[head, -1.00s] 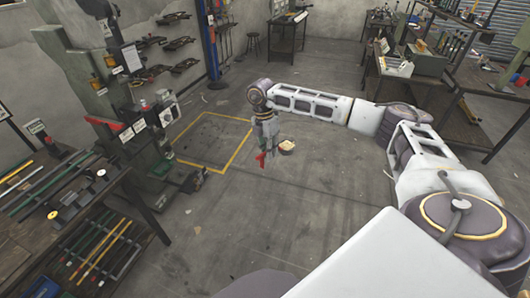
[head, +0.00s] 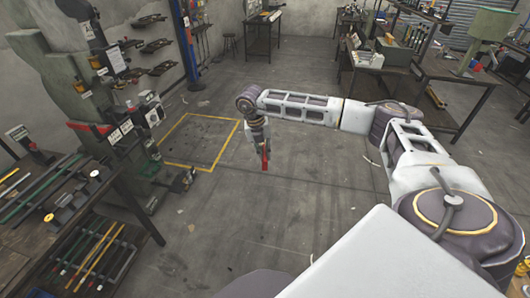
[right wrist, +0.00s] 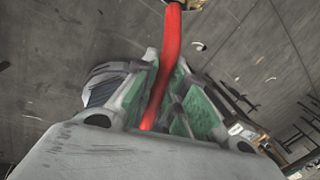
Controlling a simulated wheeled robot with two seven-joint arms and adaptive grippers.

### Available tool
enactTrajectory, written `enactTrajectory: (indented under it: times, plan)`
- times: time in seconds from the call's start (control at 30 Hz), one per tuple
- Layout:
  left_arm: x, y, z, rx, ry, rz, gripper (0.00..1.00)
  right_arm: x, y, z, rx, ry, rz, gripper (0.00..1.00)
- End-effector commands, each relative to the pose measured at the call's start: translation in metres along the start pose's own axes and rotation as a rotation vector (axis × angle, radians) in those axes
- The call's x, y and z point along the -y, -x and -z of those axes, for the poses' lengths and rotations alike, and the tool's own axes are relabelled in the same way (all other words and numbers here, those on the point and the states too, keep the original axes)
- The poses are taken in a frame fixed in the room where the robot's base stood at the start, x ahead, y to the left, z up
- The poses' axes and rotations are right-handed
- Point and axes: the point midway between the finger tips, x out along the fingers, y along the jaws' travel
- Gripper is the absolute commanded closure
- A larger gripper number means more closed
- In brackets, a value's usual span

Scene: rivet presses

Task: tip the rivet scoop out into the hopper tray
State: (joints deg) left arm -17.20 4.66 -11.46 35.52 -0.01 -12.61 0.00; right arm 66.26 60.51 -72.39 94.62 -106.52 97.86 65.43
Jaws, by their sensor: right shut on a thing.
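My right gripper (head: 259,139) hangs over the open floor in the middle of the head view. It is shut on the red handle (head: 265,158) of the rivet scoop. In the right wrist view the handle (right wrist: 172,50) runs up from between the green-padded fingers (right wrist: 175,98). Only a small gold-coloured part at the scoop's far end (right wrist: 192,4) shows at the top edge there. The scoop's bowl and any rivets in it cannot be made out in the head view. I cannot pick out the hopper tray. My left gripper is not in view.
A green press (head: 112,130) stands at the left, behind a dark bench (head: 30,240) with rods and tools. A yellow floor outline (head: 237,130) lies beyond the gripper. Benches with equipment (head: 445,72) stand at the back right. The middle floor is clear.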

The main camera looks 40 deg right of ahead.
Motion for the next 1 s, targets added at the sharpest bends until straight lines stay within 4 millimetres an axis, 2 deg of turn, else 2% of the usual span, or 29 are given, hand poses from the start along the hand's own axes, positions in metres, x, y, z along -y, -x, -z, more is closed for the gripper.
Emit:
enactTrajectory:
  times: [0.5,0.7,1.0]
  plan:
    - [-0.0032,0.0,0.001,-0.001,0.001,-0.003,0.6,-0.0041,-0.0001,-0.0012,0.083,0.408,-0.001,1.0]
    - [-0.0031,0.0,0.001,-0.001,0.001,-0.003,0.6,-0.0042,0.0001,-0.001,0.095,0.474,-0.001,1.0]
    - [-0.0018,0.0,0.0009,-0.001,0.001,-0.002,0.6,-0.0042,0.0001,-0.0012,0.097,0.482,-0.002,1.0]
